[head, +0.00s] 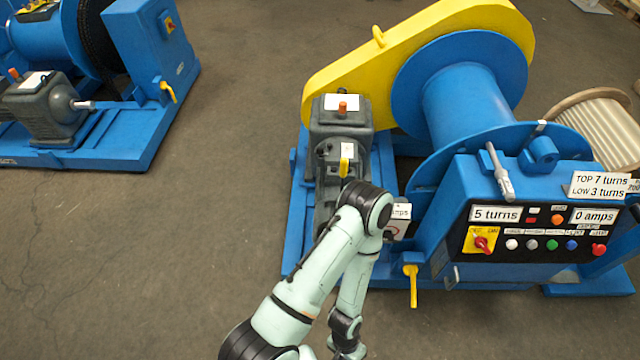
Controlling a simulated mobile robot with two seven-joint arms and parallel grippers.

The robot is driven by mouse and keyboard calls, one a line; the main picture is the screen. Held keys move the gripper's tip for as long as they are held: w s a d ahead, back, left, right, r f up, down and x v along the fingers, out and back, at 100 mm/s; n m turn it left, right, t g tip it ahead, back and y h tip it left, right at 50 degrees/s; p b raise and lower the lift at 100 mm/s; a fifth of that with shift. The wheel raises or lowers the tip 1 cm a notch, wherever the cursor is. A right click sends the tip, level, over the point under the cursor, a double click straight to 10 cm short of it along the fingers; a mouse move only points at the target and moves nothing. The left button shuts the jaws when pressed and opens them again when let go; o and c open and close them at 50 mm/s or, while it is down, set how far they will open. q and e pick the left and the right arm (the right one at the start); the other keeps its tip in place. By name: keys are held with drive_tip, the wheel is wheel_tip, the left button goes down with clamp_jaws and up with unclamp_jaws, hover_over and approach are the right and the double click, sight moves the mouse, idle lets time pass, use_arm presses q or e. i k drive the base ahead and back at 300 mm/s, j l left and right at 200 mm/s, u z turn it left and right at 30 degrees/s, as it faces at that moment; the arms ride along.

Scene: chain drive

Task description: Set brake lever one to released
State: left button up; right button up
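A short yellow lever (344,167) stands upright on the grey motor housing in the middle of the head view, with a small white label (348,149) whose text is too small to read. A grey lever with a pale handle (501,174) leans above the control panel. A yellow handle (411,285) hangs at the winch's front. I cannot tell which one is brake lever one. My pale green arm bends in front of the motor and hides part of it. Its wrist end runs out at the bottom edge. Neither gripper shows.
The blue winch (470,95) with a yellow chain guard (430,40) fills the right. Its control panel (540,228) reads "5 turns" and "0 amps". A second blue machine (145,85) stands at the upper left. The floor (220,170) between them is clear.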

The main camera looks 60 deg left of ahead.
sight(344, 161)
drive_tip(key=u, duration=1.9)
drive_tip(key=i+j, duration=0.1)
drive_tip(key=j, duration=0.25)
drive_tip(key=i+j, duration=0.15)
drive_tip(key=j, duration=0.2)
drive_tip(key=i+j, duration=0.1)
drive_tip(key=j, duration=0.3)
drive_tip(key=i+j, duration=0.15)
drive_tip(key=j, duration=0.2)
drive_tip(key=i+j, duration=0.1)
drive_tip(key=j, duration=0.25)
drive_tip(key=z, duration=2)
